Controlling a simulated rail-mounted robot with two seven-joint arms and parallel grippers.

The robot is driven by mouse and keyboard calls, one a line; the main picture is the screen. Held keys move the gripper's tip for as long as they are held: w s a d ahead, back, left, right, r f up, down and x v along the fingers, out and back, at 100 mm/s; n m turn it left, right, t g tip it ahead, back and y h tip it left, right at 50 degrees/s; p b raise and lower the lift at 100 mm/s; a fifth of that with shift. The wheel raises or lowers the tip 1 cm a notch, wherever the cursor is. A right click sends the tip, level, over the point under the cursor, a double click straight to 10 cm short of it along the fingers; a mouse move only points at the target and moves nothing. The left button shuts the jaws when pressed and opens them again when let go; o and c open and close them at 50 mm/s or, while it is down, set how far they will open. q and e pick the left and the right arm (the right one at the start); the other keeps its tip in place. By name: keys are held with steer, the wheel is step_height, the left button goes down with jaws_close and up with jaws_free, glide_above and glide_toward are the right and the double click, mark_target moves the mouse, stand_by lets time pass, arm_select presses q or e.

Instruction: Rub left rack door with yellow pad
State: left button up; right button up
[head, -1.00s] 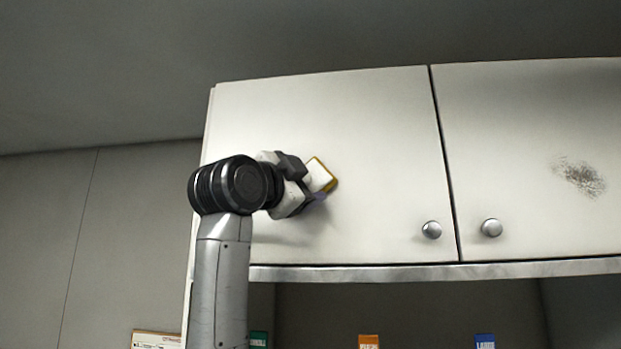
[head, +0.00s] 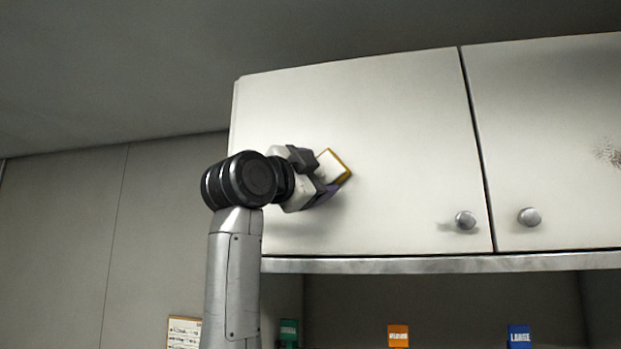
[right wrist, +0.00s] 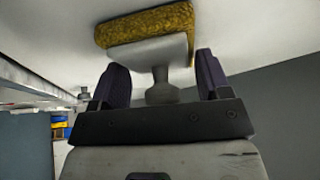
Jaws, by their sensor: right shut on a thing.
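The left rack door (head: 400,130) is a plain off-white cabinet door with a round knob (head: 465,220) at its lower right. My right gripper (head: 322,176) is in front of its left-middle part. In the right wrist view my right gripper (right wrist: 163,78) is shut on the grey handle of the yellow pad (right wrist: 150,24). The pad also shows in the head view (head: 343,178), tilted, with its yellow face toward the door. It looks against the door or very close to it. No stain shows on the visible part of this door. My left gripper is not in view.
The right rack door (head: 550,130) has a dark speckled smudge (head: 610,152) and its own knob (head: 529,217). Below the doors run a metal edge (head: 400,263) and an open shelf space with orange (head: 398,335) and blue (head: 519,336) labels.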

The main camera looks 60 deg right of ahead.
mark_target(348, 174)
steer(key=shift+s+d+b, duration=0.15)
steer(key=shift+s+b, duration=0.25)
steer(key=shift+s, duration=0.3)
steer(key=shift+s+d+b, duration=0.1)
steer(key=shift+s+b, duration=0.25)
steer(key=shift+s, duration=0.3)
steer(key=shift+s+d+f+b, duration=0.1)
steer(key=shift+s+d+b, duration=0.05)
steer(key=shift+s+b, duration=0.25)
steer(key=shift+s+d+f+b, duration=0.15)
steer(key=shift+s+b, duration=0.1)
steer(key=shift+s, duration=0.25)
steer(key=shift+s+d+r+b, duration=0.1)
steer(key=shift+s+d+b, duration=0.1)
steer(key=shift+s, duration=0.2)
steer(key=shift+s+d+r+b, duration=0.1)
steer(key=shift+s+b, duration=0.1)
steer(key=shift+s, duration=0.2)
steer(key=shift+s+d+f+b, duration=0.1)
steer(key=shift+s+d+b, duration=0.1)
steer(key=shift+s+b, duration=0.4)
steer(key=shift+s+d+b, duration=0.2)
steer(key=shift+s, duration=0.3)
steer(key=shift+s+d+b, duration=0.15)
steer(key=shift+s, duration=0.4)
